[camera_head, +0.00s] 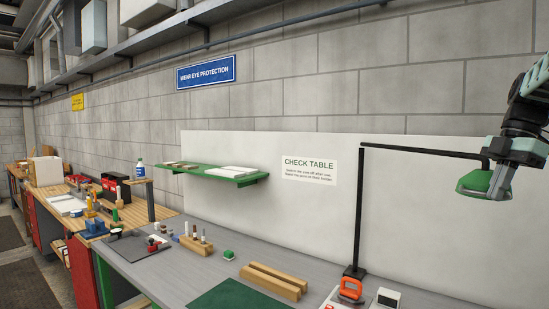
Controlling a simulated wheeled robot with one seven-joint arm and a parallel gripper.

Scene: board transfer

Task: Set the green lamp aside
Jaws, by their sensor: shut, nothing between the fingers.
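The green lamp is a green head (474,183) on a thin black arm that runs left to an upright black post (358,210) on the grey table. The head hangs at the right, well above the table, in front of the white panel. My gripper (499,183) comes in from the upper right, shut with nothing in its fingers. It overlaps the right part of the lamp head in the picture and hides some of it. I cannot tell whether they touch.
At the post's foot are an orange-and-black tool (350,289) and a white box (386,299). Left are a slotted wooden block (273,281), a green mat (238,298) and small items. A green shelf (254,180) juts from the panel. Grey table (189,278) shows bare between items.

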